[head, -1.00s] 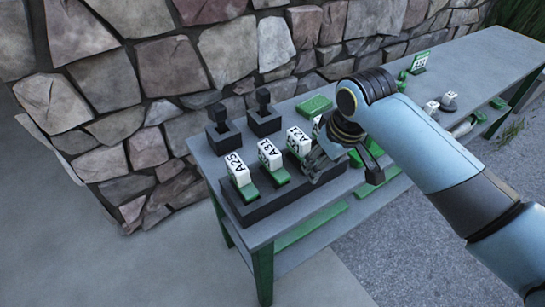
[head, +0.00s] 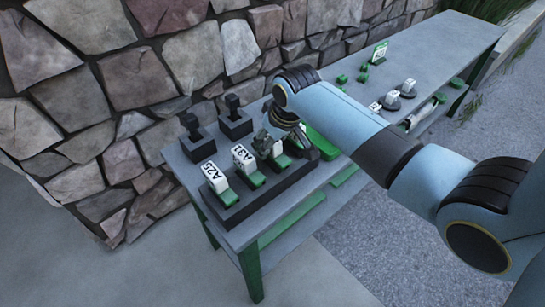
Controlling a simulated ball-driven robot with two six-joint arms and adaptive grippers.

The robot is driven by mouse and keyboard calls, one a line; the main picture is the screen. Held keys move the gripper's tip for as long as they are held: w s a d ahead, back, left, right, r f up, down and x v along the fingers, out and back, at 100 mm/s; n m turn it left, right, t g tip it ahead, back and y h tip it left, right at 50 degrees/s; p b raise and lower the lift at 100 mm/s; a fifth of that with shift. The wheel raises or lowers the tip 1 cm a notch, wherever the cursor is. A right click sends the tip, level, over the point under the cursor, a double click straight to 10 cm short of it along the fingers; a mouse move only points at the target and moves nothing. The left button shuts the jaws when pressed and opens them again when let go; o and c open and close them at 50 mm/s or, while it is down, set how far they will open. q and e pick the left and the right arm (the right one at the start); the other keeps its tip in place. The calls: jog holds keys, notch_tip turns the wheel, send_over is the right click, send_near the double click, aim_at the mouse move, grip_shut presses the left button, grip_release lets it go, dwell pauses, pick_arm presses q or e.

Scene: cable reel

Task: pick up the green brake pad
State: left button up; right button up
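I cannot tell for sure which green piece is the brake pad. Green blocks with white labelled tags stand in a dark rack (head: 238,207) at the table's near left end: one tagged A25 (head: 216,178), one tagged A31 (head: 244,160), and at least one more under my gripper. My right gripper (head: 268,143) points down at the right part of this rack, over or against the third tagged block. Its fingers are dark and small, partly hidden by the wrist, so their opening and any hold are unclear. My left gripper is out of view.
Two black posts (head: 232,102) stand behind the rack by the stone wall (head: 170,60). A green slab (head: 321,145) lies beside my wrist. Small green pieces (head: 363,73), a green sign (head: 379,53) and white-tagged pieces (head: 409,86) stand farther right. The table's far end is clear.

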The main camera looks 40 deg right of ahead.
jog(key=shift+x, duration=0.75)
grip_shut()
jog(key=shift+r, duration=0.1)
